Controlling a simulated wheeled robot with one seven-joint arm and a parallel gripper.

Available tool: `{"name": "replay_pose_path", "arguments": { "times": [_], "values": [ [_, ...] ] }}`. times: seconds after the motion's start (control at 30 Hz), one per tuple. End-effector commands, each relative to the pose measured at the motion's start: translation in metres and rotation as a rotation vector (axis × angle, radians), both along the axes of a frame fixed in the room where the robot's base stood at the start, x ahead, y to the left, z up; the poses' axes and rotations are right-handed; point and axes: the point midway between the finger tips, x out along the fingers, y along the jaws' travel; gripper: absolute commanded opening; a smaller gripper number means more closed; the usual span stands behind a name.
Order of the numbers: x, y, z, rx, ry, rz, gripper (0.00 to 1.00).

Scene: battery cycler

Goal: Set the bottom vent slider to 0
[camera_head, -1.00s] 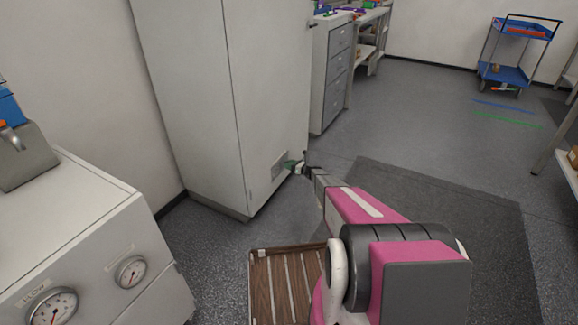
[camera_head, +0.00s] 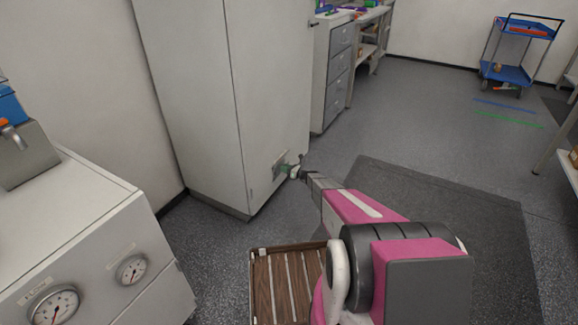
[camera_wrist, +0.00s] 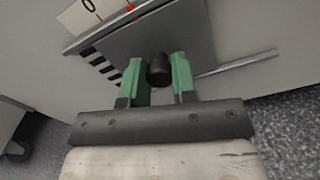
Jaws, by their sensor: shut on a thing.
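The bottom vent (camera_head: 279,164) is a small panel low on the tall cabinet's side in the head view. In the wrist view its grey slider plate (camera_wrist: 190,35) carries a round black knob (camera_wrist: 159,70). Dark vent slots (camera_wrist: 103,64) show left of the plate. A white label with a "0" (camera_wrist: 89,5) and a red mark (camera_wrist: 130,7) lie at the upper edge. My gripper (camera_wrist: 159,77), which also shows in the head view (camera_head: 290,169), has green fingers shut on the knob, one on either side. Its exact setting is unclear.
The tall white cabinet (camera_head: 200,90) rises above the vent. A slatted wooden tray (camera_head: 257,292) lies below my arm. A white gauge unit (camera_head: 80,220) stands at the left, drawers (camera_head: 340,70) behind.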

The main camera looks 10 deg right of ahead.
Motion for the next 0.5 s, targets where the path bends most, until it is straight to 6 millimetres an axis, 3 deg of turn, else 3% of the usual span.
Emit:
{"name": "replay_pose_path", "arguments": {
  "times": [0.03,0.13,0.47,0.5],
  "values": [
    [-0.015,0.009,0.002,-0.001,0.002,0.002,0.0],
    [-0.028,0.019,0.001,0.0,0.001,0.002,0.0],
    [-0.031,0.023,-0.001,0.0,0.0,0.007,0.0],
    [-0.031,0.023,-0.001,0.0,0.0,0.007,0.39]
  ]
}}
